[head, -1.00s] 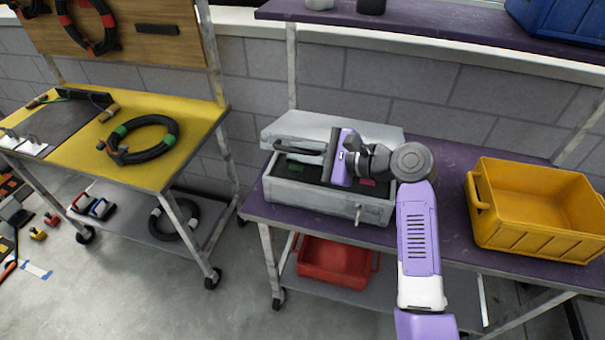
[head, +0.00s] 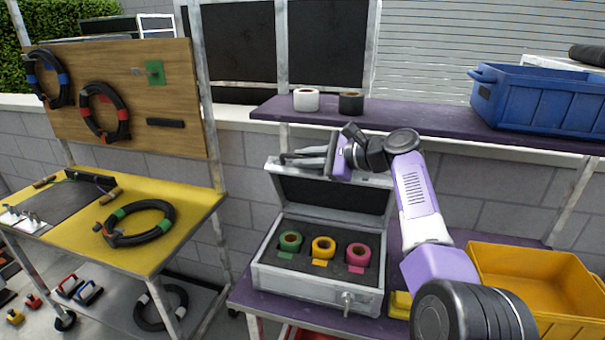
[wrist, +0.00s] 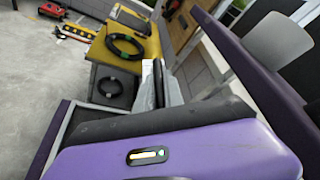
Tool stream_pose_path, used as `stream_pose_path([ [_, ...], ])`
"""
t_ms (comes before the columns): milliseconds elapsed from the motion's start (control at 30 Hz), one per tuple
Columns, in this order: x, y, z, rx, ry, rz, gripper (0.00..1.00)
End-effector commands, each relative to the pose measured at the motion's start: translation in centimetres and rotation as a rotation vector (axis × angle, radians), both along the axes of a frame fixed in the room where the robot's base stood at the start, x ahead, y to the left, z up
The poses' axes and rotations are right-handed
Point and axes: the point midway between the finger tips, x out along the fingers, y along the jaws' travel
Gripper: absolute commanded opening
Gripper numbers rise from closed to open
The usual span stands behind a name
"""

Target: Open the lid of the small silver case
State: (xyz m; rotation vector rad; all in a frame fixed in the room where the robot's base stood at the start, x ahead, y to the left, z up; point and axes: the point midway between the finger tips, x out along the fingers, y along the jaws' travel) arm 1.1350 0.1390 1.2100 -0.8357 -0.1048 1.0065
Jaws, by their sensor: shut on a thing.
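The silver case (head: 318,288) stands on the purple bench in the head view. Its lid (head: 375,178) is raised about upright at the back, showing a dark lining.
A yellow bin (head: 540,290) stands right of the case. The shelf above holds a white roll (head: 306,99), a black roll (head: 351,102) and a blue crate (head: 545,98). A yellow table (head: 165,200) with a black cable coil (head: 140,222) stands left, across a gap.

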Motion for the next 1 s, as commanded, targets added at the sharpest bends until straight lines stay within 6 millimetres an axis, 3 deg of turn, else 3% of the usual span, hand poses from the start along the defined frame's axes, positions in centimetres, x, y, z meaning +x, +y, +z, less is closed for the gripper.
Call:
stream_pose_path([
  [667,0.83,-0.32,0.47,-0.002,0.001,-0.001,0.00],
  [700,0.83,-0.32,0.46,-0.002,0.001,-0.001,0.15],
  [733,0.82,-0.32,0.47,-0.002,0.001,-0.001,0.20],
  [1000,0.82,-0.30,0.49,-0.001,0.000,-0.001,0.22],
])
